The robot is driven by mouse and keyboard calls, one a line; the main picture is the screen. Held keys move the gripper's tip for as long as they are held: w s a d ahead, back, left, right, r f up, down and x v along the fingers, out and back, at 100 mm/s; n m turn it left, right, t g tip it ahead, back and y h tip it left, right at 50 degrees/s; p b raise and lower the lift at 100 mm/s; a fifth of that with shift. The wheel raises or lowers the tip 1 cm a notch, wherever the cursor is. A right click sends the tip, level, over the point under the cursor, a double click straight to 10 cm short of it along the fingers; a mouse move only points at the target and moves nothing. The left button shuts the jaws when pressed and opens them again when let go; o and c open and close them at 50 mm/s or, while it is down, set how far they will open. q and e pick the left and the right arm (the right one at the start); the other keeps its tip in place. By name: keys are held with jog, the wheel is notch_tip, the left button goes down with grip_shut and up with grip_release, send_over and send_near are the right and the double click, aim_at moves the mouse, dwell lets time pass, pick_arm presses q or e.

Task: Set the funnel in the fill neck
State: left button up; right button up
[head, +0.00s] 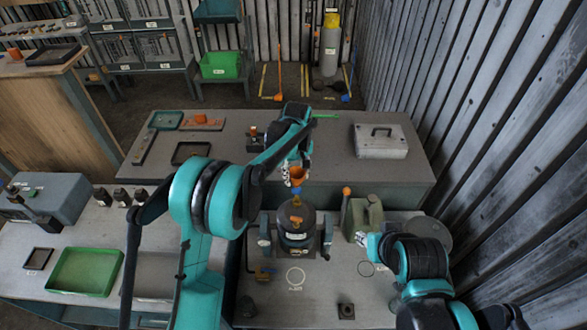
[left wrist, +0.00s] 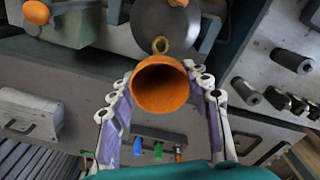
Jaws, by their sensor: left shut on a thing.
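My left gripper (head: 296,172) is shut on the orange funnel (head: 298,177) and holds it in the air over the back part of the front bench. In the left wrist view the funnel (left wrist: 161,86) sits between the two fingers of the left gripper (left wrist: 163,100), its round opening facing the camera. A dark rounded housing (head: 295,238) stands in a stand on the bench below. A brass ring (left wrist: 161,45), seemingly the fill neck, shows on it just beyond the funnel, which appears apart from it. My right gripper (head: 371,243) is small and partly hidden beside a green can.
A green tray (head: 84,271) and a grey box (head: 50,196) are on the left bench. A grey case (head: 380,141) is on the rear bench. The front bench has clear room around its marked circles.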

aim_at(297, 185)
pick_arm(q)
jog(key=shift+s+d+f, duration=0.1)
jog(key=shift+s+f, duration=0.2)
jog(key=shift+w+f+b, duration=0.25)
jog(key=shift+f+b, duration=0.4)
jog(key=shift+f, duration=0.4)
jog(key=shift+s+f+b, duration=0.15)
jog(key=shift+f+b, duration=0.35)
jog(key=shift+f, duration=0.45)
jog(key=shift+f+b, duration=0.45)
jog(key=shift+f, duration=0.7)
pick_arm(e)
notch_tip(297, 185, down, 3)
jog(key=shift+s+d+f, duration=0.1)
jog(key=shift+s+f, duration=0.05)
pick_arm(q)
jog(key=shift+f+b, duration=0.35)
jog(key=shift+b, duration=0.5)
pick_arm(e)
jog(key=shift+f, duration=0.85)
pick_arm(q)
jog(key=shift+f, duration=0.15)
pick_arm(e)
jog(key=shift+f, duration=0.15)
pick_arm(q)
jog(key=shift+f+b, duration=0.35)
jog(key=shift+b, duration=0.15)
pick_arm(e)
jog(key=shift+f, duration=0.35)
